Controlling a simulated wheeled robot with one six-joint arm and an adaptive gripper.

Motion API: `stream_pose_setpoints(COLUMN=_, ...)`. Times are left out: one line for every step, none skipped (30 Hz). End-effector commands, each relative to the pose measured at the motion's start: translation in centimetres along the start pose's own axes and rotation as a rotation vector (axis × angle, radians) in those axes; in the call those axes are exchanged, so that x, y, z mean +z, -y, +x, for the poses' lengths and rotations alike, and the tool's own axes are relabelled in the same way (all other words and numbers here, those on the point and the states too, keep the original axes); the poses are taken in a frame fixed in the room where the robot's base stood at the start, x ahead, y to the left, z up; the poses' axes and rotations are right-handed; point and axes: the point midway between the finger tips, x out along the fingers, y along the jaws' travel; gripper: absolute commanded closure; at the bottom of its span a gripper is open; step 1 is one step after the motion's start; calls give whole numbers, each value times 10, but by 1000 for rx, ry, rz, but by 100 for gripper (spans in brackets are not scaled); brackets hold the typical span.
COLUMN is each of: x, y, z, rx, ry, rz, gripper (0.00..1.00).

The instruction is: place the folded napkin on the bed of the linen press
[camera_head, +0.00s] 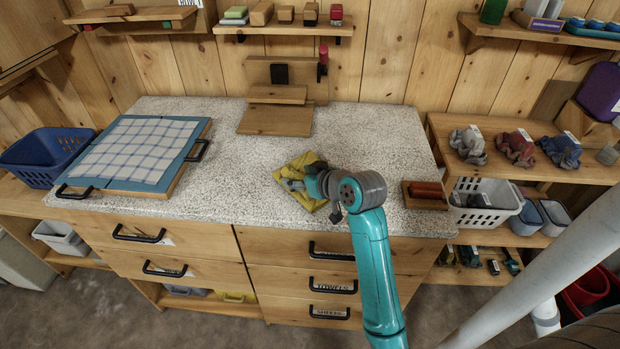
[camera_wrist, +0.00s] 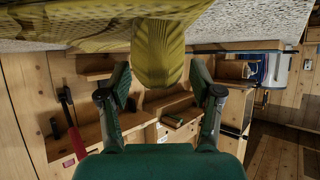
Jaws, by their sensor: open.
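The folded napkin (camera_head: 300,181) is yellow with a pattern and lies on the speckled counter, right of centre. My gripper (camera_head: 318,184) is at its right side and hides part of it. In the wrist view, the napkin (camera_wrist: 155,45) fills the top middle, and a rounded fold of it reaches toward the gap between my two open fingers (camera_wrist: 160,72). I cannot tell whether they touch it. The likely linen press (camera_head: 284,73) stands at the back of the counter, with an upright board, a black block and a raised plank above its bare wooden bed (camera_head: 275,121).
A blue board with a checked cloth (camera_head: 140,150) lies at the counter's left. A small wooden holder with a red roll (camera_head: 426,194) sits right of my gripper. Shelves with blocks (camera_head: 289,30) hang above the press. Counter between napkin and press is clear.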

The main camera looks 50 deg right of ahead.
Motion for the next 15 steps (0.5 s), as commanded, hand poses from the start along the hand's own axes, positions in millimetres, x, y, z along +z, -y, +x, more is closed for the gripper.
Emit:
stream_pose_setpoints(x=0, y=0, z=6, rx=-1, ry=1, rz=0, gripper=35)
stream_pose_setpoints(x=0, y=0, z=8, rx=-1, ry=1, rz=0, gripper=35)
stream_pose_setpoints(x=0, y=0, z=11, rx=0, ry=1, rz=0, gripper=35)
stream_pose_setpoints(x=0, y=0, z=13, rx=0, ry=1, rz=0, gripper=35)
stream_pose_setpoints(x=0, y=0, z=14, rx=0, ry=0, rz=0, gripper=35)
stream_pose_setpoints(x=0, y=0, z=15, rx=0, ry=0, rz=0, gripper=35)
stream_pose_setpoints(x=0, y=0, z=15, rx=1, ry=-1, rz=0, gripper=35)
stream_pose_setpoints(x=0, y=0, z=15, rx=1, ry=-1, rz=0, gripper=35)
stream_pose_setpoints(x=0, y=0, z=15, rx=1, ry=-1, rz=0, gripper=35)
stream_pose_setpoints(x=0, y=0, z=15, rx=1, ry=-1, rz=0, gripper=35)
stream_pose_setpoints(x=0, y=0, z=14, rx=1, ry=-1, rz=0, gripper=35)
stream_pose_setpoints(x=0, y=0, z=14, rx=1, ry=-1, rz=0, gripper=38)
stream_pose_setpoints(x=0, y=0, z=14, rx=1, ry=0, rz=0, gripper=45)
stream_pose_setpoints(x=0, y=0, z=14, rx=1, ry=0, rz=0, gripper=53)
stream_pose_setpoints(x=0, y=0, z=14, rx=1, ry=0, rz=0, gripper=63)
